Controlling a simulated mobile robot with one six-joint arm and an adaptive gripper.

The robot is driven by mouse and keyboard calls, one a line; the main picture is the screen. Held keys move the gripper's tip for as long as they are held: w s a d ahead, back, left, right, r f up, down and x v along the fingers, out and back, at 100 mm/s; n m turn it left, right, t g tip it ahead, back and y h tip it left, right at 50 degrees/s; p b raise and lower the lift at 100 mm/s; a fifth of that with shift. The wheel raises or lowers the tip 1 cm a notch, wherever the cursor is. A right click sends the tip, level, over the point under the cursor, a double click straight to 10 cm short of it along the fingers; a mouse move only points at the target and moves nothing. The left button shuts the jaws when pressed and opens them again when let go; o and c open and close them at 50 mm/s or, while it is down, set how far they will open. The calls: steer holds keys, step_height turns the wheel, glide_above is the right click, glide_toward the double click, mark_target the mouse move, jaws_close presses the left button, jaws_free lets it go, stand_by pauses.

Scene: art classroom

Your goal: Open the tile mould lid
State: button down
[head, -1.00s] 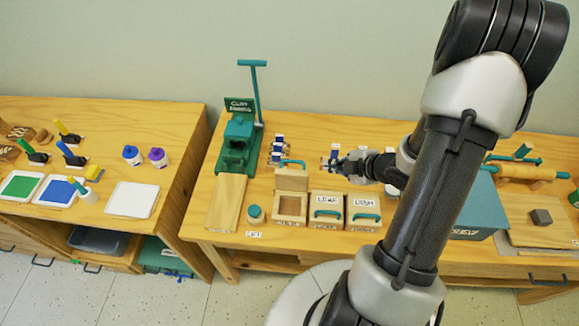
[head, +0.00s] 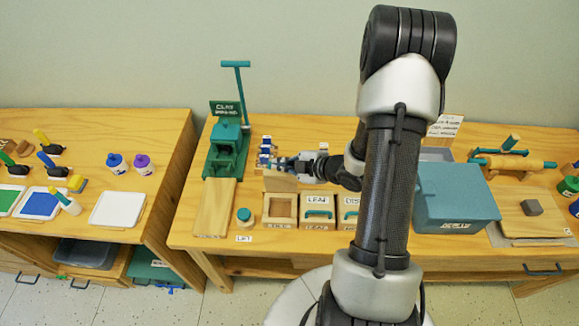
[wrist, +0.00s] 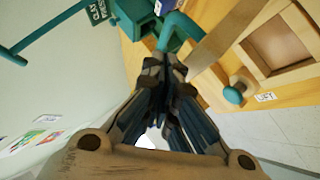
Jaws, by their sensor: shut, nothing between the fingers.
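The tile mould (head: 266,209) is a small open-topped wooden box at the left of a row of similar boxes on the workbench. Its wooden lid (head: 280,183) stands raised at the box's back edge, leaving the hollow open to view. In the wrist view the mould (wrist: 268,72), the lid seen nearly edge-on (wrist: 220,36) and its teal handle (wrist: 183,24) show beyond the fingers. My gripper (head: 282,163) is shut and empty, at the lid's top edge beside the handle. It also shows in the wrist view (wrist: 168,62). Whether it touches the handle is unclear.
The lidded LEAF box (head: 318,212) and another box (head: 347,213) stand right of the mould. The green clay press (head: 226,150) is behind left, a teal box (head: 455,195) farther right. Bench space in front is narrow.

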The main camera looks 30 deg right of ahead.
steer(key=shift+w+d+f, duration=0.3)
steer(key=shift+w+f, duration=0.1)
steer(key=shift+f, duration=0.2)
steer(key=w+d, duration=0.1)
steer(key=w+d+b, duration=0.1)
steer(key=w, duration=0.1)
steer(key=shift+w+d+f, duration=0.2)
steer(key=shift+f, duration=0.2)
steer(key=shift+a+r, duration=0.1)
